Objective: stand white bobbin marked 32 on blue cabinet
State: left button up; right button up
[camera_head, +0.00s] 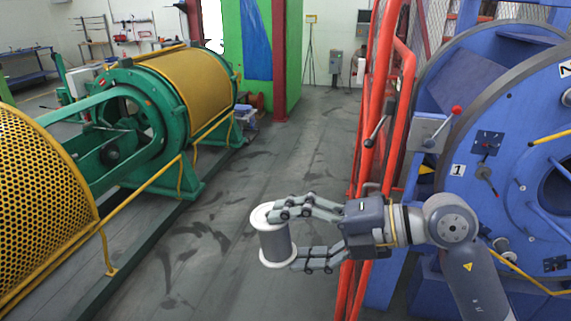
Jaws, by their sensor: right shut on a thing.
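A white bobbin (273,241) with a grey wound middle is in the centre of the head view, roughly upright with a slight tilt. My right gripper (284,238) is shut on it from the right, one finger at its upper flange and one near its lower flange. The bobbin is held in the air above the grey floor. No number can be read on it. I cannot make out a blue cabinet for certain. My left gripper does not show.
Orange-red rails (380,110) stand just behind my right arm. A large blue machine (480,200) fills the right side. A green and yellow strander (150,110) with a yellow guard rail (150,185) runs along the left. The floor aisle (240,180) between them is clear.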

jog(key=s+d+f+m+t+h, duration=0.1)
jog(key=s+d+f+m+t, duration=0.1)
jog(key=d+f, duration=0.3)
jog(key=s+d+f+m+t+h, duration=0.1)
jog(key=s+d+f+m+t, duration=0.1)
jog(key=d+f, duration=0.4)
jog(key=s+d, duration=0.1)
jog(key=d, duration=0.4)
jog(key=shift+s+d+f+t, duration=0.25)
jog(key=shift+s+f+t, duration=0.05)
jog(key=shift+s, duration=0.1)
